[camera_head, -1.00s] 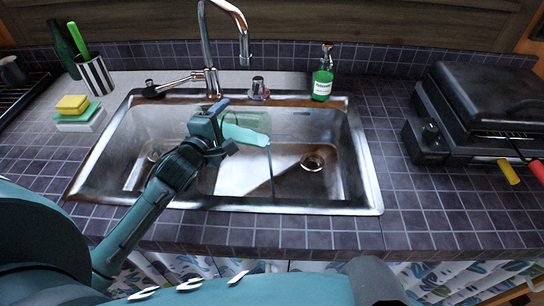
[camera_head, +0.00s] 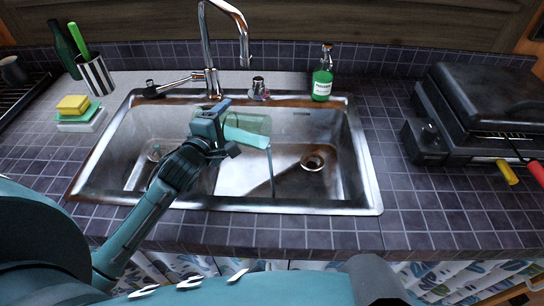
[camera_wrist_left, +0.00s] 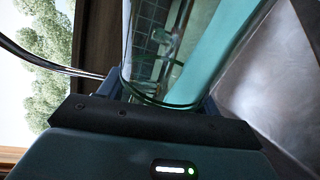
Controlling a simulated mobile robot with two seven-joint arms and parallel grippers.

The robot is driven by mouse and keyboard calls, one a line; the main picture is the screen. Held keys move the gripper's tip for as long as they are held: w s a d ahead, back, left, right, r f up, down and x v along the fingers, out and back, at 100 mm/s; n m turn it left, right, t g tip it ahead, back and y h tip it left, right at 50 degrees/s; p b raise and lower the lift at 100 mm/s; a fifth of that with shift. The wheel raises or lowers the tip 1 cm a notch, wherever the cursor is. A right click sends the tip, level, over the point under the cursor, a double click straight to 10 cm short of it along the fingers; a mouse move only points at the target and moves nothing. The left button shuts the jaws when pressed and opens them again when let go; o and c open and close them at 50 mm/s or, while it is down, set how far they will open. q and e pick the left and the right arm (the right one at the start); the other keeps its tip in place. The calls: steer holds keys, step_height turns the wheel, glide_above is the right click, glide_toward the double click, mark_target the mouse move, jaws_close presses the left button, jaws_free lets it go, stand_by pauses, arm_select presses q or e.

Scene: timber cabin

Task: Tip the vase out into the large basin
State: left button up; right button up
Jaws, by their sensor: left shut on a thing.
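The vase (camera_head: 262,124) is clear glass with teal liquid in it. It lies tipped nearly on its side, mouth to the right, above the large basin (camera_head: 240,180) of the steel sink. A thin teal stream falls from its mouth into that basin, left of the drain. My left gripper (camera_head: 224,132) is shut on the vase near its base end. In the left wrist view the glass vase (camera_wrist_left: 150,50) fills the space beyond the jaws, with a teal band of liquid along its right side. My right gripper is not in view.
The tap (camera_head: 207,50) arches behind the vase. A green soap bottle (camera_head: 322,84) stands at the back right of the sink. A black grill (camera_head: 470,110) is at right; a striped cup (camera_head: 95,75) and sponges (camera_head: 73,104) are at left.

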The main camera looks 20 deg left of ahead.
arm_select(q)
steer(key=shift+d+r+m+p, duration=0.2)
steer(key=shift+m+p, duration=0.1)
steer(key=shift+m, duration=0.1)
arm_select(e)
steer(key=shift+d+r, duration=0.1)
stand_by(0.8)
arm_select(q)
steer(key=shift+r, duration=0.15)
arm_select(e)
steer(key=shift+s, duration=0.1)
arm_select(q)
steer(key=shift+d+r+m+p, duration=0.1)
steer(key=shift+r+m+p, duration=0.15)
steer(key=shift+p, duration=0.25)
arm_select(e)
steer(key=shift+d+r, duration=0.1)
